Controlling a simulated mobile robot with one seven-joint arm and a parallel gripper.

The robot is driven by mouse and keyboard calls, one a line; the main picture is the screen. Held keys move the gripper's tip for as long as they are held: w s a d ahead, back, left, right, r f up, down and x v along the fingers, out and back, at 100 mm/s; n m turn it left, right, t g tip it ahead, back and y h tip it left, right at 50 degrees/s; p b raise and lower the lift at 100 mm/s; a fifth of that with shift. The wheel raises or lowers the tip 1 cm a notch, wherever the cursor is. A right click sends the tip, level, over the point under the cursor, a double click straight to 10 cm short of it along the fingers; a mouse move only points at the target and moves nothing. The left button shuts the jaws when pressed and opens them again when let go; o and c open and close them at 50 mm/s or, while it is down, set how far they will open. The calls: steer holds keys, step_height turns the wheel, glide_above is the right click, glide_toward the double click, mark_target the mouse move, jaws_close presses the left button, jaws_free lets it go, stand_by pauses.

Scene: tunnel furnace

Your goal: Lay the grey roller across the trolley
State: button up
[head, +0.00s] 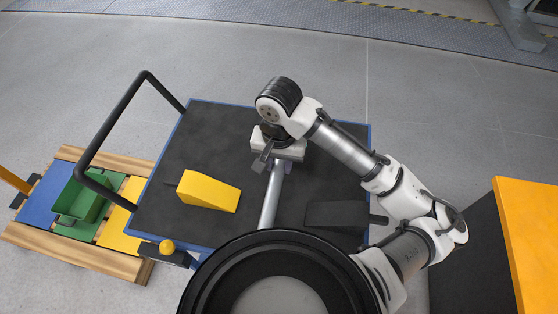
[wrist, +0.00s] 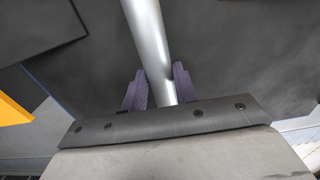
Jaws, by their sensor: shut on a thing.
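The grey roller (head: 270,198) is a smooth silver-grey bar over the dark top of the trolley (head: 185,142), which has a blue rim and a black push handle. My gripper (head: 276,165) is shut on the roller near its far end. In the wrist view the roller (wrist: 147,38) runs between the two dark fingers of my gripper (wrist: 160,88). The roller's near end is hidden behind my own body in the head view. I cannot tell whether the roller touches the trolley top.
A yellow wedge (head: 209,191) lies on the trolley left of the roller, and a black wedge (head: 335,215) lies right of it. A wooden pallet (head: 70,253) with a green bin (head: 80,199) stands at the left. An orange-topped block (head: 530,235) stands at the right.

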steer(key=shift+f, duration=0.55)
steer(key=shift+f+b, duration=0.45)
stand_by(0.3)
steer(key=o, duration=1)
steer(key=shift+o, duration=0.2)
